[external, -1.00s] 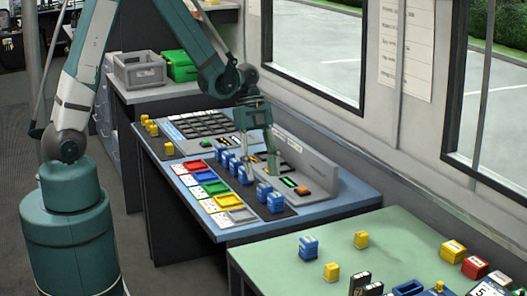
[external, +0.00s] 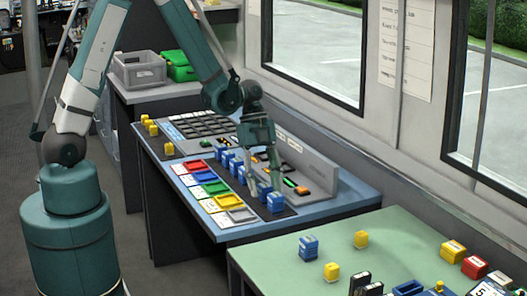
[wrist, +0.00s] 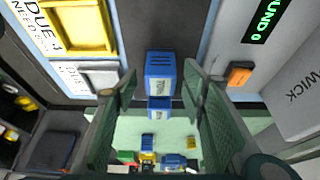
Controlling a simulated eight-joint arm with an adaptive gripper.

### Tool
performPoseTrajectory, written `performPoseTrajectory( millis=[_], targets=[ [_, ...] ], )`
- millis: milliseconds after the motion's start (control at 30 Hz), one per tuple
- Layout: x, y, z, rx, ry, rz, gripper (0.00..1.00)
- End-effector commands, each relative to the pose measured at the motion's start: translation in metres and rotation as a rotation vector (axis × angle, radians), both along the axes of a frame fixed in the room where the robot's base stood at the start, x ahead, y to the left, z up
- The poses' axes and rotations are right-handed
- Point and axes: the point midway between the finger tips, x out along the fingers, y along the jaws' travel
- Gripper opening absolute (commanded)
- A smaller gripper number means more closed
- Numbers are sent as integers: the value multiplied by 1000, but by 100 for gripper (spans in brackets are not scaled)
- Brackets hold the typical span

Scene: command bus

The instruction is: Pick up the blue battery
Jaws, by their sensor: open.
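In the external view a row of blue batteries stands on the dark strip of the console, with one at its near end (external: 276,202). My gripper (external: 263,186) points down over this near end, its fingers apart. In the wrist view a blue battery (wrist: 159,75) with a pale label appears between the two open fingertips. I cannot tell whether the fingers are level with it or still above it. A second blue block (wrist: 158,107) shows just below it in the picture. Nothing is held.
Coloured trays, including a grey one (external: 236,214), line the console beside the batteries. An upright grey panel (external: 308,165) stands behind. The green table (external: 375,225) at right carries another blue battery (external: 308,246), several yellow blocks and other items.

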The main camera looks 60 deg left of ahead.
Motion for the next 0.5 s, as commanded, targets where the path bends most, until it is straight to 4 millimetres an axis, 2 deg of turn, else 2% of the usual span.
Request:
performPoseTrajectory(
  millis=[433, 500],
  targets=[
    [0, 0, 0, 0, 0, 0, 41],
    [0, 0, 0, 0, 0, 0, 32]
  ],
)
